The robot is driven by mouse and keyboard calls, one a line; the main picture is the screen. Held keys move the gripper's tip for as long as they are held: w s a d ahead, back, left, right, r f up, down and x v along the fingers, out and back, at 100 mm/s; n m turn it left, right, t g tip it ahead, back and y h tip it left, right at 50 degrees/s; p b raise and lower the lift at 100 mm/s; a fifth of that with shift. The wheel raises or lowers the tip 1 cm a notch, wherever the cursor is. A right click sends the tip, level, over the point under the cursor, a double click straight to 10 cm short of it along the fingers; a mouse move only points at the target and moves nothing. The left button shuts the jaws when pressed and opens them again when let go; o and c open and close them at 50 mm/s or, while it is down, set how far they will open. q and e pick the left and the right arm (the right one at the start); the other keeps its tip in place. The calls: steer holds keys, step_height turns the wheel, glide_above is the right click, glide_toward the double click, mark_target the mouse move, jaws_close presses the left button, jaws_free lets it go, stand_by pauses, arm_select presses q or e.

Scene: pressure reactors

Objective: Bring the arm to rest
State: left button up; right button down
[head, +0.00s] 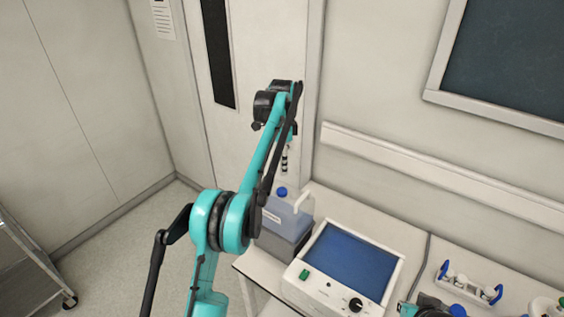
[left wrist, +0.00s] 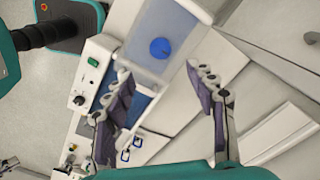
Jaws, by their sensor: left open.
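My left arm rises from the bottom of the head view, bent at a large teal elbow. My left gripper (head: 286,160) hangs from the far end, above a translucent jug (head: 293,218) with a blue cap. In the left wrist view the gripper (left wrist: 160,72) has its two dark fingers spread, with nothing between them. The jug's blue cap (left wrist: 160,48) shows beyond the fingertips, apart from them. The arm partly hides the jug in the head view. I cannot make out my right gripper.
A white device with a blue screen (head: 350,262) stands on the bench, right of the jug. A white rack with blue ends (head: 468,284) stands further right. A wall rail (head: 420,175) runs behind. A metal cart (head: 22,265) is at the left; the floor between is clear.

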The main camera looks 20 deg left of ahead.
arm_select(q)
steer(key=s+d+f+n+t+b, duration=0.15)
steer(key=s+n+b, duration=0.3)
steer(key=s, duration=0.45)
steer(key=s+f+n+t+b, duration=0.1)
steer(key=s+n+t+b, duration=0.3)
steer(key=s, duration=0.6)
steer(key=s+d+f+n+t+b, duration=0.1)
steer(key=s+f+n+b, duration=0.3)
steer(key=s+f, duration=1.4)
steer(key=b, duration=0.4)
steer(key=shift+s+d+f+n+t, duration=0.15)
steer(key=shift+s+f+n+t, duration=0.1)
steer(key=shift+f+n+t, duration=0.1)
